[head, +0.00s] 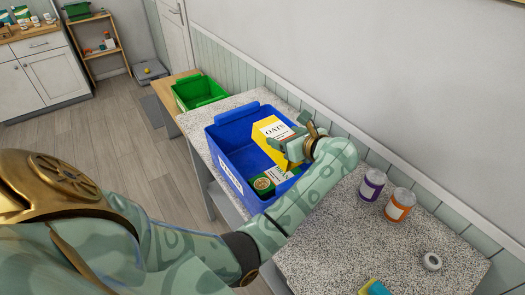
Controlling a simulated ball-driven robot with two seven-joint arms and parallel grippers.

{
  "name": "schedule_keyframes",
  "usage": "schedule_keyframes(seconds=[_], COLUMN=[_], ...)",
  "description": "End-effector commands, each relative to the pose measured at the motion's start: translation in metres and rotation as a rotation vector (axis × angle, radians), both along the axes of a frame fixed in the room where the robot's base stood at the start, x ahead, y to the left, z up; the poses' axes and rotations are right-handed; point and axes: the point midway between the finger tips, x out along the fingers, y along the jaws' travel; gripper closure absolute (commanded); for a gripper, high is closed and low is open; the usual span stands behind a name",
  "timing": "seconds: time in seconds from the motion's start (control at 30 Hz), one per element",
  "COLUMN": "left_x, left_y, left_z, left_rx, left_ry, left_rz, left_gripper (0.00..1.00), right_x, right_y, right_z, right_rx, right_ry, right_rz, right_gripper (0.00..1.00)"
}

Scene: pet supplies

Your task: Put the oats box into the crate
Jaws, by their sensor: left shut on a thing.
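The yellow oats box (268,141) with a white label is tilted inside the opening of the blue crate (226,168), its upper part above the rim. My left gripper (289,147) is shut on the oats box at its right side, over the crate's right part. The fingertips are partly hidden by the hand and the box. Whether the box's lower end touches the crate floor cannot be seen. My right gripper is not in view.
A green tin (263,186) and another item lie in the crate's front part. A green crate (199,92) is behind.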

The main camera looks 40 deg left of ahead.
Motion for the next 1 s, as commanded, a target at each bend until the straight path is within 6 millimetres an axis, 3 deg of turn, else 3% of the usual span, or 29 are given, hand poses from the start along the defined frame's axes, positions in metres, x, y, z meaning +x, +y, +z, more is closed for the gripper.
schedule_keyframes(seconds=[0.2, 0.43, 0.8, 1.0], left_x=[0.008, 0.023, 0.036, 0.038], left_y=[0.035, 0.084, 0.127, 0.136], left_z=[-0.023, -0.050, -0.077, -0.086], left_rx=[0.007, 0.005, 0.003, 0.000], left_ry=[0.004, 0.003, 0.004, 0.001], left_rz=[0.004, 0.002, 0.002, 0.001], left_gripper=[0.66, 0.66, 0.65, 0.66], right_x=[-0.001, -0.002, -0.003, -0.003], right_y=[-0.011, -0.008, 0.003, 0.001], right_z=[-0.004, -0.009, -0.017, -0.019], right_rx=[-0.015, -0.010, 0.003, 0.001], right_ry=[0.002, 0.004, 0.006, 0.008], right_rz=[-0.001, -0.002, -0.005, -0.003], right_gripper=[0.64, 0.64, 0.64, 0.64])
